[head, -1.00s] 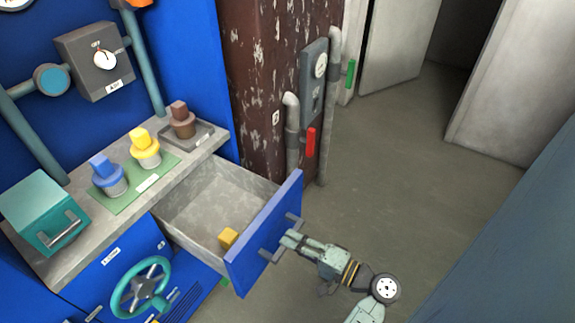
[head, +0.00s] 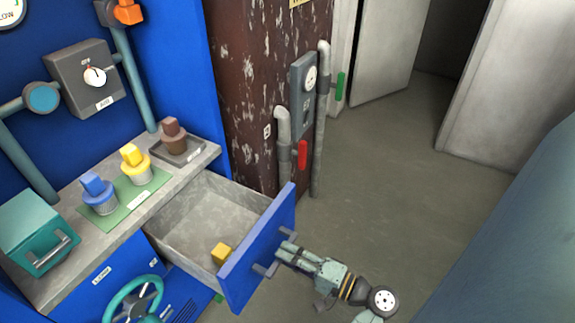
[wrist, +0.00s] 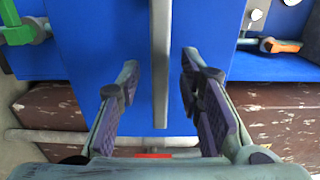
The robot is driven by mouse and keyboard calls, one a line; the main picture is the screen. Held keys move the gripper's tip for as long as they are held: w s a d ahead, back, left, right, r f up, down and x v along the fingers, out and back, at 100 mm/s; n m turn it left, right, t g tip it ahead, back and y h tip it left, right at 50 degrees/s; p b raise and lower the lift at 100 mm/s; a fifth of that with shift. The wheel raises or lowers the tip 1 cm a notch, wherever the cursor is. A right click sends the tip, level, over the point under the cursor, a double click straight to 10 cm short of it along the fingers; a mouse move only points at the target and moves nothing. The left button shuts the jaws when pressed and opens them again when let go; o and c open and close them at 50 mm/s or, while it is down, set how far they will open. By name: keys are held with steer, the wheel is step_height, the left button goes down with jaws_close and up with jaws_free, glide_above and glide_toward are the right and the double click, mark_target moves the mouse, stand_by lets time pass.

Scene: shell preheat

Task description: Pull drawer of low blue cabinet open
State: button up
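The low blue cabinet (head: 105,275) stands at the left in the head view, under a grey worktop. The blue drawer front (head: 262,245) carries a grey bar handle (head: 266,270). My gripper (head: 283,257) is at this handle, on the outer side of the front. In the wrist view the handle bar (wrist: 160,65) runs between my two fingers (wrist: 160,90), with a visible gap on both sides. My gripper is open around it.
Blue, yellow and brown knobbed pieces (head: 135,163) stand on the worktop. A teal handwheel (head: 135,300) is on the cabinet front. A rusty column (head: 250,80) with pipes and a red lever (head: 302,154) stands behind the drawer. The floor to the right is clear (head: 410,150).

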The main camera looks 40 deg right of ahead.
steer(key=v, duration=0.7)
stand_by(0.4)
